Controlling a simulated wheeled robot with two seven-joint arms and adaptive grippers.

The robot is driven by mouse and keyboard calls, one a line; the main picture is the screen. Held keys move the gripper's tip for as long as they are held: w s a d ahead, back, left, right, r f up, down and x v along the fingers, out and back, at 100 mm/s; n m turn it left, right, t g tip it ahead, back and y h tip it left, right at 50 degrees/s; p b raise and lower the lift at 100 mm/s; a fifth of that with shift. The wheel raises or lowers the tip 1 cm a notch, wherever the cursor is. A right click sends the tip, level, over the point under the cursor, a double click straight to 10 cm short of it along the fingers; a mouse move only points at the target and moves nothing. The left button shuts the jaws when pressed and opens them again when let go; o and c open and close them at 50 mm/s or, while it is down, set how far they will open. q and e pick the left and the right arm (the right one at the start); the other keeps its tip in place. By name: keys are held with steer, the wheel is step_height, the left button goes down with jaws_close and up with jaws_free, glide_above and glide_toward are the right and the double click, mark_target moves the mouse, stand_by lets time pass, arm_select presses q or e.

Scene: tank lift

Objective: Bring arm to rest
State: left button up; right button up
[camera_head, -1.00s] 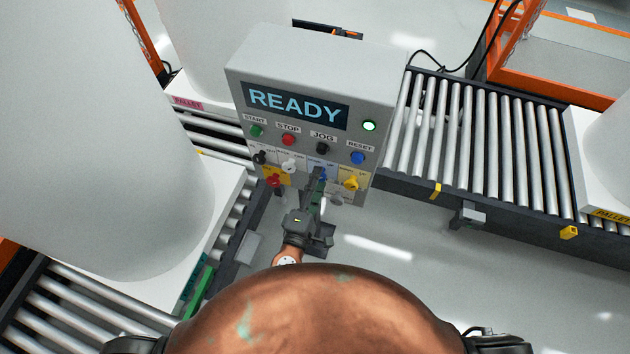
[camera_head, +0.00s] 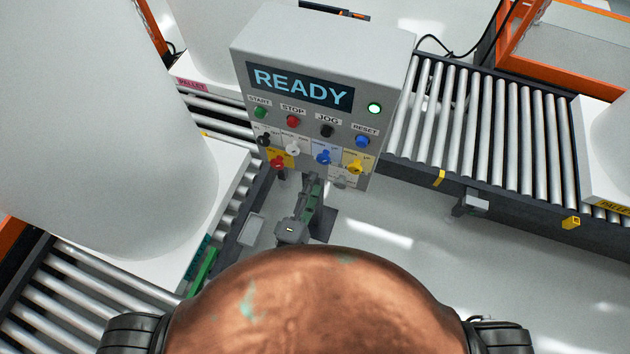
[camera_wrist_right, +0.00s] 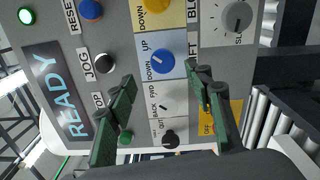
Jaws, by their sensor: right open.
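My right gripper (camera_head: 313,180) is open and empty, just below and in front of the control box (camera_head: 325,45) in the head view. In the right wrist view, the green fingers of my right gripper (camera_wrist_right: 162,78) stand apart, with the blue selector knob (camera_wrist_right: 162,62) visible beyond the gap. The blue selector (camera_head: 323,157) is clear of the fingers in the head view. The box's screen (camera_head: 300,87) reads READY, and a green lamp (camera_head: 375,108) is lit beside it. My left gripper is out of view.
Buttons and other knobs, including a red one (camera_head: 278,162) and a yellow one (camera_head: 355,167), sit around the blue selector. Roller conveyors (camera_head: 480,120) flank the box. A large white tank (camera_head: 100,130) stands at left. Bare floor lies at lower right.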

steer(key=shift+s+a+f, duration=0.15)
steer(key=shift+s+a, duration=0.05)
steer(key=shift+s, duration=0.15)
steer(key=shift+w, duration=0.1)
